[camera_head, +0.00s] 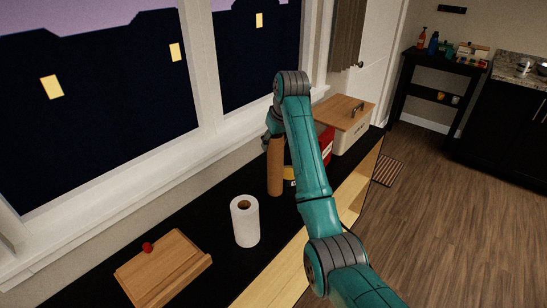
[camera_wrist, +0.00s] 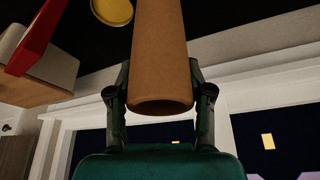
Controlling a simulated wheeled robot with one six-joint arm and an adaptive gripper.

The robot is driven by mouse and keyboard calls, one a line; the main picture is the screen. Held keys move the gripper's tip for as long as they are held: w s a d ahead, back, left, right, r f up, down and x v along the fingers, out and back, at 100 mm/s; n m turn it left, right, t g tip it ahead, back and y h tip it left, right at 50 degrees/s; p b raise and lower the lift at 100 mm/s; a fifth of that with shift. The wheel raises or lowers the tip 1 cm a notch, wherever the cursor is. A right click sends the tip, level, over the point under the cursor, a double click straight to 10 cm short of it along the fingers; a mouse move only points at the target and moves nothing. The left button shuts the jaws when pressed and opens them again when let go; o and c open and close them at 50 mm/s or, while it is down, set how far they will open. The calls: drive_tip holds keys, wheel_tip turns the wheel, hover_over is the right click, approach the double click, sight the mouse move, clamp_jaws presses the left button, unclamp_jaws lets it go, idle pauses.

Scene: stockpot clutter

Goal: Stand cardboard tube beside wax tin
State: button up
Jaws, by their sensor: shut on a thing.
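The cardboard tube (camera_head: 275,168) is brown, tall and upright above the black counter, near the window side. My gripper (camera_head: 272,134) is shut on its upper part. In the wrist view my gripper (camera_wrist: 160,78) has a finger on each side of the tube (camera_wrist: 160,45), whose open end faces the camera. A round tin with a yellow top (camera_wrist: 113,9), likely the wax tin, stands close beside the tube in the wrist view. In the head view only a dark and yellow sliver of the tin (camera_head: 289,180) shows between tube and arm. I cannot tell whether the tube's base touches the counter.
A red object (camera_head: 326,145) and a cream box with a wooden lid (camera_head: 352,136) stand behind my arm. A white paper roll (camera_head: 245,222) and a wooden board (camera_head: 160,272) with a red knob-like item (camera_head: 147,248) are nearer. Bare counter (camera_head: 205,215) lies between them.

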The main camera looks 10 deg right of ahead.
sight(275, 165)
drive_tip(key=shift+f, duration=2.15)
drive_tip(key=o, duration=0.8)
drive_tip(key=shift+f, duration=0.1)
